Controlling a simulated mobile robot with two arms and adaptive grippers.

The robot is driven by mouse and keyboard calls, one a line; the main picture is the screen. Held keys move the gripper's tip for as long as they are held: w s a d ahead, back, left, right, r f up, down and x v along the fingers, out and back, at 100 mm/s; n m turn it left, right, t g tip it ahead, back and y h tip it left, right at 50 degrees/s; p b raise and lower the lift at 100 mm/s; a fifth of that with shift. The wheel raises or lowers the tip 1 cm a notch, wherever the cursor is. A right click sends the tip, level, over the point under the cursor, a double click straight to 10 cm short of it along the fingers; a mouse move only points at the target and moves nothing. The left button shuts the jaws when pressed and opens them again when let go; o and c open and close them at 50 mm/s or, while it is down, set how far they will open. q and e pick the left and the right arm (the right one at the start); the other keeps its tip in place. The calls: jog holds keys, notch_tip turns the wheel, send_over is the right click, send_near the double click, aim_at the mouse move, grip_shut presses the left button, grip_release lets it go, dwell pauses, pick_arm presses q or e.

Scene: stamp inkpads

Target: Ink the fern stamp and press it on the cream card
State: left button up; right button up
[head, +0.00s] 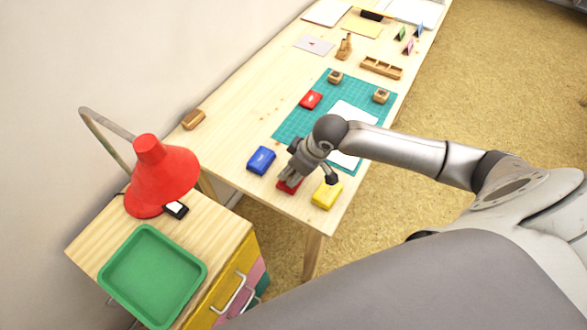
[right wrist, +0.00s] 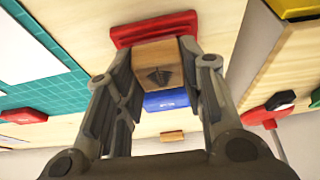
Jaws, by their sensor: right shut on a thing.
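My right gripper (head: 305,179) points down at the near end of the long table, over a red inkpad (head: 287,187). In the right wrist view its fingers are shut on a wooden block stamp (right wrist: 158,66) with a dark leaf-like mark. The stamp is right at the red inkpad (right wrist: 152,28); whether they touch is unclear. A pale card (head: 344,161) lies on the teal mat (head: 290,131), partly behind my arm; a white sheet (head: 354,112) lies farther up. I cannot tell which is the cream card. My left gripper is out of view.
A blue inkpad (head: 261,160) and a yellow one (head: 327,195) flank the gripper. A red case (head: 311,100) and two wooden stamps (head: 336,77) (head: 381,96) are on the mat. A red lamp (head: 160,172) and green tray (head: 152,274) stand on the side cabinet.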

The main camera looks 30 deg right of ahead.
aim_at(294, 172)
jog(key=shift+s+f+p, duration=0.1)
jog(key=shift+f+p, duration=0.05)
jog(key=shift+p, duration=0.3)
dwell(1.8)
jog(key=shift+r+p, duration=0.6)
jog(key=shift+p, duration=0.25)
jog(key=shift+r, duration=0.1)
notch_tip(294, 172, up, 6)
jog(key=p, duration=0.6)
jog(key=shift+f+p, duration=0.2)
jog(key=shift+p, duration=0.1)
